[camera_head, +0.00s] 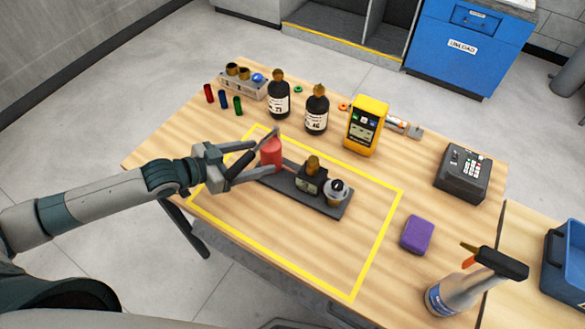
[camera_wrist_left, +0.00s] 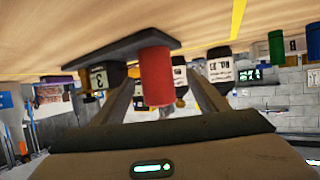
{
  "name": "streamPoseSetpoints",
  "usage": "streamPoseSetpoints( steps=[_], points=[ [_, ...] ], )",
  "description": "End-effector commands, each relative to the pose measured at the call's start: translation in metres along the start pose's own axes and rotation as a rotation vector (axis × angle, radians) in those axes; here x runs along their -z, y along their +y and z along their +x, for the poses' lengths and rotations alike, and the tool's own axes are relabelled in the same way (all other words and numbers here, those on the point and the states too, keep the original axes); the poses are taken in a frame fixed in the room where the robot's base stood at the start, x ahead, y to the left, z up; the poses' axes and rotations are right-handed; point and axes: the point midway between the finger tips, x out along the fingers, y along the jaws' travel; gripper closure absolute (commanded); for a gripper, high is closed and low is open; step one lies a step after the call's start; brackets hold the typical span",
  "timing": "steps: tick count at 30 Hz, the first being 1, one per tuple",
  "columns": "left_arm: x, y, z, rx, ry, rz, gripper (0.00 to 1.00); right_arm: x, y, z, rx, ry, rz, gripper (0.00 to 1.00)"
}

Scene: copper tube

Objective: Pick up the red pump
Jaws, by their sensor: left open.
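The red pump (camera_head: 271,152) stands upright at the left end of a dark tray (camera_head: 312,199) inside the yellow outline on the table. My left gripper (camera_head: 262,160) is open, with its fingers reaching toward the red pump from the left. In the left wrist view the red pump (camera_wrist_left: 156,75) shows between the two fingers (camera_wrist_left: 155,95), and the picture is upside down. I cannot tell whether either finger touches it. My right gripper is not in view.
Behind stand two dark bottles (camera_head: 316,112), a yellow meter (camera_head: 365,128) and a tube rack (camera_head: 242,84).

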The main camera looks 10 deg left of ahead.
Motion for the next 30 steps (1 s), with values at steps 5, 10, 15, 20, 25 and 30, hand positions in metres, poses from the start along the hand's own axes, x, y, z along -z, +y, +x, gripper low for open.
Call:
streamPoseSetpoints(
  steps=[5,10,15,20,25,30],
  points=[
    [0.000,0.001,0.004,-0.001,0.000,0.000,0.33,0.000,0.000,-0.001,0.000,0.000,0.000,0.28],
    [-0.001,0.001,0.003,-0.001,0.000,0.000,0.33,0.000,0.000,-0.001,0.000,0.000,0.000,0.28],
    [0.000,0.001,0.006,-0.001,0.000,-0.001,0.33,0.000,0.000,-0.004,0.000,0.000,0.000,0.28],
    [0.001,0.004,0.019,-0.001,0.000,-0.002,0.33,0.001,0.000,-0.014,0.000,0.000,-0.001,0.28],
    [-0.001,0.006,0.039,0.000,0.000,-0.001,0.33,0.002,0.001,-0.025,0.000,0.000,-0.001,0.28],
    [-0.003,0.006,0.053,-0.001,0.000,0.000,0.33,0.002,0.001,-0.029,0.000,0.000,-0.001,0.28]
  ],
)
